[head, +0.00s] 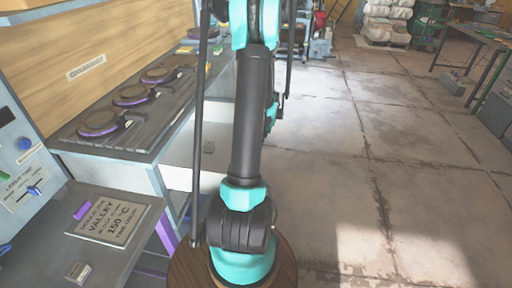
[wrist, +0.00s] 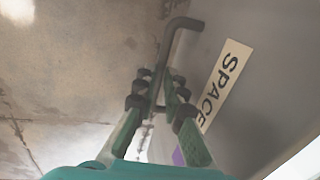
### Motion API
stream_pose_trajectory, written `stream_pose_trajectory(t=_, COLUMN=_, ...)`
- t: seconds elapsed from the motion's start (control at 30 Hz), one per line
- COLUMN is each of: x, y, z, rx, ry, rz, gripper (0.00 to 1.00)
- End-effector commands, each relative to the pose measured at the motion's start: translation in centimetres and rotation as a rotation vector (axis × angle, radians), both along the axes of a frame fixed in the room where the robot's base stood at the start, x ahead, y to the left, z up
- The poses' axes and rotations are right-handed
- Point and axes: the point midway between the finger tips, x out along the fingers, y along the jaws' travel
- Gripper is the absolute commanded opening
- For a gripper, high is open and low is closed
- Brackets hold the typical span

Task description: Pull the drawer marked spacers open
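In the wrist view, a grey drawer front (wrist: 262,70) fills the right side. It carries a white label (wrist: 221,82) whose visible letters read "SPACE", with the rest cut off by my finger. A dark bent bar handle (wrist: 172,36) stands off this front. My gripper (wrist: 161,76) has its two green fingers with black pads on either side of the bar. The fingers look apart, with a small gap to the bar, so it appears open around the handle. In the head view my arm hides the gripper, and I cannot make out the drawer or handle there.
In the head view, a bench with several round purple-rimmed plates (head: 101,122) stands at left. Open concrete floor (head: 330,140) lies to the right, with a table (head: 478,42) at the far right.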

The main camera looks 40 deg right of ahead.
Motion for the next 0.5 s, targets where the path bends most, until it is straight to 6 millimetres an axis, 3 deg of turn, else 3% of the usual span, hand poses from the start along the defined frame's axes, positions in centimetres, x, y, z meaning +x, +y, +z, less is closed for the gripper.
stream_pose_trajectory(t=0.37, x=0.0, y=0.0, z=0.1, rx=0.0, ry=0.0, rz=0.0, gripper=0.19)
stream_pose_trajectory(t=0.5, x=-0.1, y=-0.1, z=1.0, rx=0.0, ry=0.0, rz=0.0, gripper=0.19)
